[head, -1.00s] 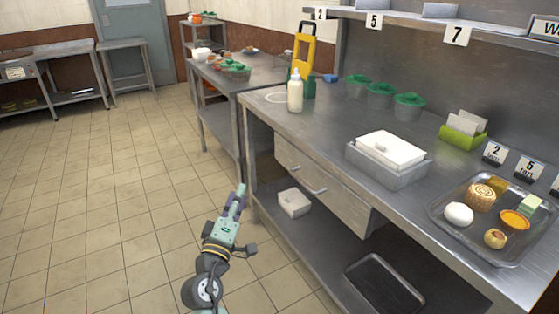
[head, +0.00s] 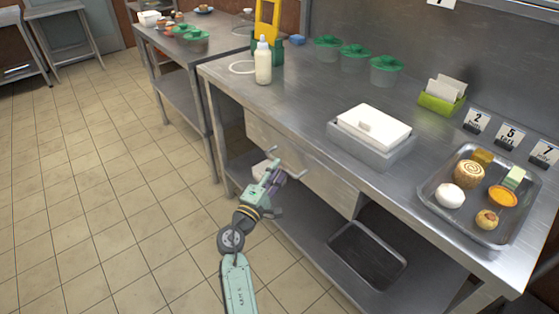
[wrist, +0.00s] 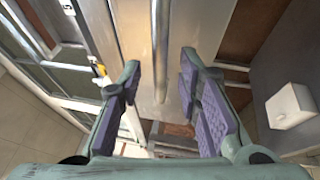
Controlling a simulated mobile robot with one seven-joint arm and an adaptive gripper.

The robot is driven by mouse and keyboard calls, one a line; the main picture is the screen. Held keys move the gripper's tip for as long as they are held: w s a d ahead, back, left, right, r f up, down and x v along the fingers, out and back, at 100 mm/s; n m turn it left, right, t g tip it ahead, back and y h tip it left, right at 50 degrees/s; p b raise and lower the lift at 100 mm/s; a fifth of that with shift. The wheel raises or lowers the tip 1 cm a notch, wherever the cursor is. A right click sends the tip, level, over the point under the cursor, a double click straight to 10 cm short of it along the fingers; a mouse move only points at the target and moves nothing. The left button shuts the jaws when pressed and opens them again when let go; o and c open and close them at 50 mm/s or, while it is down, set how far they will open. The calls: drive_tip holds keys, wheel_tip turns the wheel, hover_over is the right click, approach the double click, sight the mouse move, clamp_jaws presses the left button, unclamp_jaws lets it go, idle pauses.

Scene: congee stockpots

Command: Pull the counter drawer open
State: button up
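The counter drawer (head: 325,184) is a grey metal front under the counter top, and it looks closed. Its bar handle (head: 297,173) is partly hidden behind my gripper (head: 274,172) in the head view. My gripper is at the drawer front, close to the handle. In the wrist view the gripper (wrist: 160,68) is open, with purple-padded fingers to either side. The handle bar (wrist: 160,30) runs lengthwise between the fingers, with the drawer front (wrist: 205,25) behind it. I cannot tell whether the fingers touch the bar.
The counter top (head: 300,105) carries a white lidded box (head: 373,127), a squeeze bottle (head: 263,65), green-lidded tubs (head: 386,70) and a food tray (head: 470,225). Below, the shelf holds a dark tray (head: 367,255) and a white box (wrist: 290,106). The tiled floor (head: 100,200) at left is clear.

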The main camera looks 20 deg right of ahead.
drive_tip(key=shift+x, duration=1.45)
drive_tip(key=shift+c, duration=0.2)
clamp_jaws()
